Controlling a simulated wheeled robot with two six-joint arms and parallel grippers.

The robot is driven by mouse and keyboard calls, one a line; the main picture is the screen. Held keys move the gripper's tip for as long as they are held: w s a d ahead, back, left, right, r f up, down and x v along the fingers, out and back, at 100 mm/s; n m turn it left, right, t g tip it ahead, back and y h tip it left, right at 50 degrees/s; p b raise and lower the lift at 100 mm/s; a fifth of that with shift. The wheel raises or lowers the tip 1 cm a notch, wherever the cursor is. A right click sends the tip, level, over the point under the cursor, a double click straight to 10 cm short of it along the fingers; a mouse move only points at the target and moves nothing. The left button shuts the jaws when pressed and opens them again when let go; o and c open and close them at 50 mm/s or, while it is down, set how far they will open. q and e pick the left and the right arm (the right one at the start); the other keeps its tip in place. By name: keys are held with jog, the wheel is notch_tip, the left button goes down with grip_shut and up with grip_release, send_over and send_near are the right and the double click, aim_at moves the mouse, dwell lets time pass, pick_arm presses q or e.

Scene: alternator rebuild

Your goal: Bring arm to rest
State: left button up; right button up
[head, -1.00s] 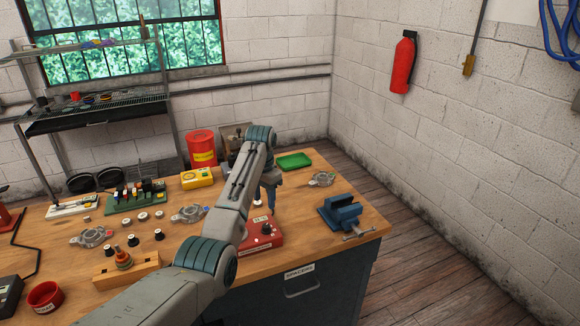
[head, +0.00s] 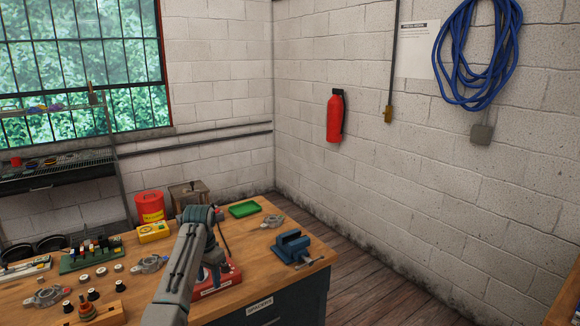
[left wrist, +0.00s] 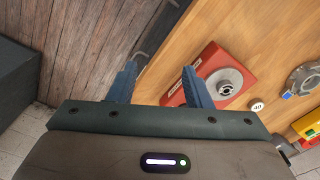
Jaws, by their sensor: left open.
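My left arm (head: 182,260) reaches in from the bottom of the head view over the workbench (head: 240,232). Its gripper is largely hidden behind the forearm there. In the left wrist view my left gripper (left wrist: 159,68) shows two blue fingers spread apart with nothing between them. They point toward the bench's edge, beside a red box with a round grey knob (left wrist: 224,82). The same red box shows partly behind my arm in the head view (head: 222,282). My right gripper is in neither view.
A blue vise (head: 293,248) stands at the bench's right corner. A green tray (head: 244,209), a yellow box (head: 154,232) and a red can (head: 150,206) stand toward the back. Alternator parts (head: 150,264) lie on the left. Wooden floor is open right of the bench.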

pick_arm(q)
jog(key=s+a+f+n+t, duration=0.2)
jog(key=s+a+f+n, duration=0.15)
jog(key=s+f, duration=1.6)
jog(key=s+r+t, duration=0.1)
jog(key=s+r, duration=0.3)
jog(key=s, duration=1.1)
jog(key=s+r+t, duration=0.1)
jog(key=s+r, duration=0.3)
jog(key=s, duration=1.2)
jog(key=a+f+n+g+b, duration=0.1)
jog(key=a+f+g+b, duration=0.2)
jog(key=f, duration=3.2)
jog(key=s+a+f+b, duration=0.1)
jog(key=s+f+b, duration=0.2)
jog(key=s+f, duration=1.5)
notch_tip(320, 180, down, 3)
jog(key=shift+s+a+f+y, duration=0.15)
jog(key=shift+s+f+y, duration=0.05)
jog(key=shift+y, duration=0.2)
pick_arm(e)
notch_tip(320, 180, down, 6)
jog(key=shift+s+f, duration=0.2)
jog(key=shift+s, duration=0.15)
pick_arm(q)
jog(key=shift+n, duration=0.25)
